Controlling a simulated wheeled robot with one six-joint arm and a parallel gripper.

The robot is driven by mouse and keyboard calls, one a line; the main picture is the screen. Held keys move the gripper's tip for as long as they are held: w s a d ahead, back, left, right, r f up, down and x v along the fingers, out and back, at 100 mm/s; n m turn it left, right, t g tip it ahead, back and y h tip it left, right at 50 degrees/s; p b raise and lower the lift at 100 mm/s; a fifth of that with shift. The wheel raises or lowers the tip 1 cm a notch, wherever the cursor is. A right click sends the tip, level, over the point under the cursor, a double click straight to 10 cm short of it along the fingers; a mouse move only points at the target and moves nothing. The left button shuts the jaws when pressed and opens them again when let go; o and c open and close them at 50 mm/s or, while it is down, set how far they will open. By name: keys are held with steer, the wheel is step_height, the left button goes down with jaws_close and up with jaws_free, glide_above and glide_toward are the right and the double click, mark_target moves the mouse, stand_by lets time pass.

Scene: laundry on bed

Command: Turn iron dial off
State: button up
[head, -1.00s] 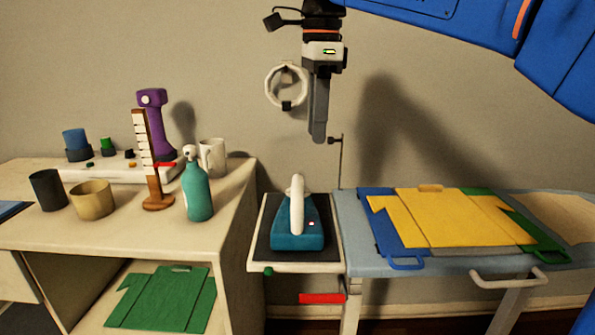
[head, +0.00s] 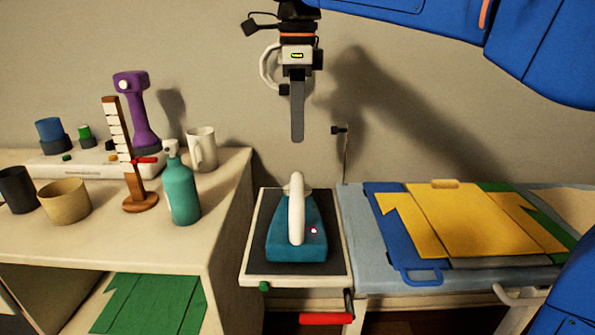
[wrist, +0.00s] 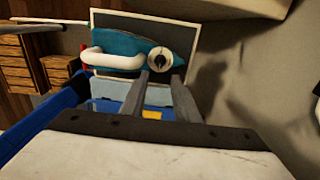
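The teal iron (head: 284,240) with a white handle (head: 297,215) rests on a dark pad on a small stand in the head view. The head view shows the fingers overlapped as one.
A table at the left holds a teal spray bottle (head: 181,190), a white mug (head: 201,149), a wooden ruled stand (head: 139,202) and a purple device (head: 143,130). Folded yellow cloth (head: 460,220) lies on the board at the right. A red handle (head: 326,319) sticks out below the stand.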

step_height(320, 180, down, 11)
steer(key=shift+w, duration=0.1)
stand_by(0.3)
jaws_close()
